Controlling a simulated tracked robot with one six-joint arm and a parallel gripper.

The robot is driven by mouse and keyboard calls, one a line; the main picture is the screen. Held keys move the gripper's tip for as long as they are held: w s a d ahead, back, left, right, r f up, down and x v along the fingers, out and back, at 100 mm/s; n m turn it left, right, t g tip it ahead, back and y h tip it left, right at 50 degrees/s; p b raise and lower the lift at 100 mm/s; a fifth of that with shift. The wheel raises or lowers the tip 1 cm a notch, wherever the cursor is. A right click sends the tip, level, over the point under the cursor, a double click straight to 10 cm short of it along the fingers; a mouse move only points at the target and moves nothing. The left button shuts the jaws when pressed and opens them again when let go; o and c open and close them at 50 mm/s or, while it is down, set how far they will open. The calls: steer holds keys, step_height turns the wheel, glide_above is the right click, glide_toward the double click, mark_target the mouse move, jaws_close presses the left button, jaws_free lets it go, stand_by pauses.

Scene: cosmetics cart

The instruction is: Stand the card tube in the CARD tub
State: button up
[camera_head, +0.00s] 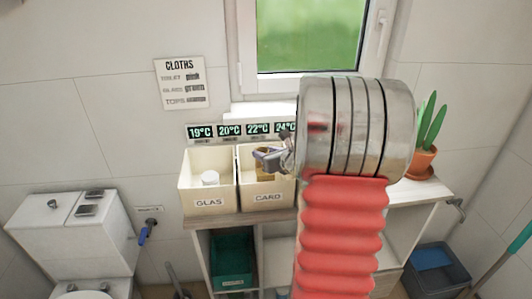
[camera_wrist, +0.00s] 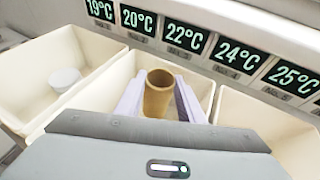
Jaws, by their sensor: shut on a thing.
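The card tube (camera_wrist: 159,93) is a brown, open-topped cylinder, seen upright between the two pale fingers of my gripper (camera_wrist: 158,100) in the wrist view. My gripper is shut on it, with the tube over or inside the CARD tub (camera_wrist: 205,88), the middle tub there. In the head view my gripper (camera_head: 268,158) is at the cream CARD tub (camera_head: 267,197), and a brown part of the tube (camera_head: 263,172) shows beneath the fingers. My own arm covers the right side of this tub. Whether the tube's base touches the tub floor is hidden.
The GLAS tub (camera_head: 208,202) stands directly left, with a white round item (camera_head: 210,178) inside. Another tub (camera_wrist: 262,125) stands right in the wrist view. Temperature displays (camera_head: 230,130) line the wall behind. A potted plant (camera_head: 424,150) stands at the shelf's right end.

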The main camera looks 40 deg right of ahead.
steer(key=shift+f, duration=0.6)
steer(key=o, duration=1.3)
steer(key=shift+c, duration=0.2)
steer(key=shift+r, duration=0.1)
steer(key=shift+s+r, duration=0.25)
steer(key=shift+r, duration=0.45)
steer(key=v, duration=1.1)
steer(key=shift+s, duration=0.25)
